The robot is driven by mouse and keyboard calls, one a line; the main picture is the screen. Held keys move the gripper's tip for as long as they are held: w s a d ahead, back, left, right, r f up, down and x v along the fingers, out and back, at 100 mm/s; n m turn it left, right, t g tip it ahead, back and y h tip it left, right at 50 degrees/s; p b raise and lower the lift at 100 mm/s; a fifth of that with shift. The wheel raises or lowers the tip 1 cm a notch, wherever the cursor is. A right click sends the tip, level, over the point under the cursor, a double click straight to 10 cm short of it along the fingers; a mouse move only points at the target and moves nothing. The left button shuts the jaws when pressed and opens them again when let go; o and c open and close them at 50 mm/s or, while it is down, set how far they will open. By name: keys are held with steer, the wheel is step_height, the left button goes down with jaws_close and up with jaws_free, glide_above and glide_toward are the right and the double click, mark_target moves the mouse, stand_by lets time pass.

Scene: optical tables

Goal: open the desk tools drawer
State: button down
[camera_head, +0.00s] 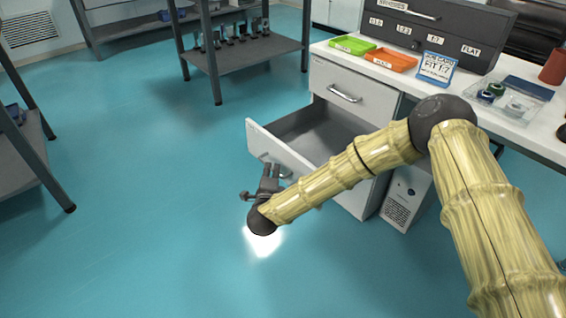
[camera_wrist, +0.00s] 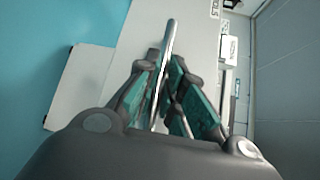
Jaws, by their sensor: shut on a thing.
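The desk (camera_head: 455,92) stands at the right with two drawers in its pedestal. The upper drawer is closed, with a metal handle (camera_head: 344,93) on its white front. The lower drawer (camera_head: 285,150) is pulled out, and its grey inside looks empty where it shows. My gripper (camera_head: 270,172) is at the lower drawer's front, over its handle. In the wrist view the fingers (camera_wrist: 168,88) are closed around the metal bar handle (camera_wrist: 168,50).
A green tray (camera_head: 352,45), an orange tray (camera_head: 390,60), a blue sign (camera_head: 437,67) and a clear tray (camera_head: 505,98) are on the desk. A dark chest (camera_head: 420,28) stands behind them. A white computer case (camera_head: 405,198) is under the desk.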

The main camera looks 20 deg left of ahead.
steer(key=shift+s+a, duration=0.3)
steer(key=shift+s, duration=0.1)
steer(key=c, duration=1.5)
jaws_free()
steer(key=shift+a, duration=0.15)
steer(key=v, duration=1.2)
